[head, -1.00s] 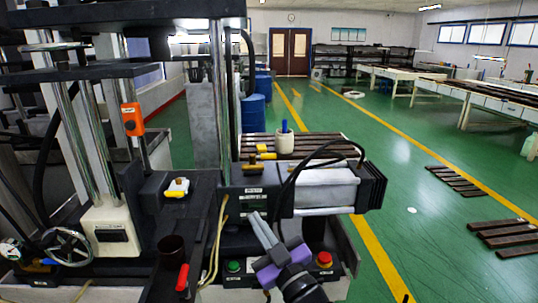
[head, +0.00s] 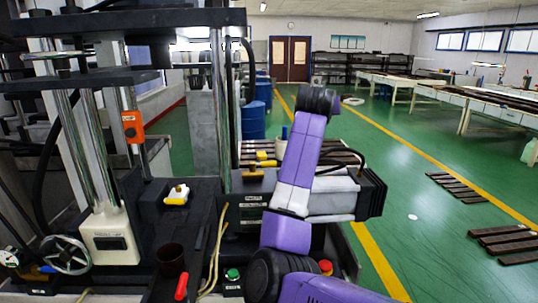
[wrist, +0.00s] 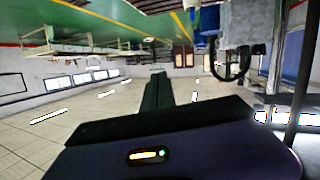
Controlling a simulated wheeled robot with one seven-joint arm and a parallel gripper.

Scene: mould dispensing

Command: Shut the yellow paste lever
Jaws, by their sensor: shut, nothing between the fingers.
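Two yellow levers show in the head view. One yellow lever (head: 179,191) sits on a white base on the black machine top, left of centre. Another yellow lever (head: 265,163) is on the block near the column, beside my raised arm. I cannot tell from a label which one is the paste lever, or whether either is open or shut. My gripper (wrist: 158,92) shows in the wrist view as dark fingers, shut and empty, with no lever at them. In the head view I cannot make out the gripper; my purple arm stands in front of the machine's right side.
A red lever (head: 181,287) stands by a dark cup (head: 171,260). A green button (head: 233,274) and a red button (head: 326,267) are on the front panel. A handwheel (head: 65,254) is at left. A hose and posts surround the machine.

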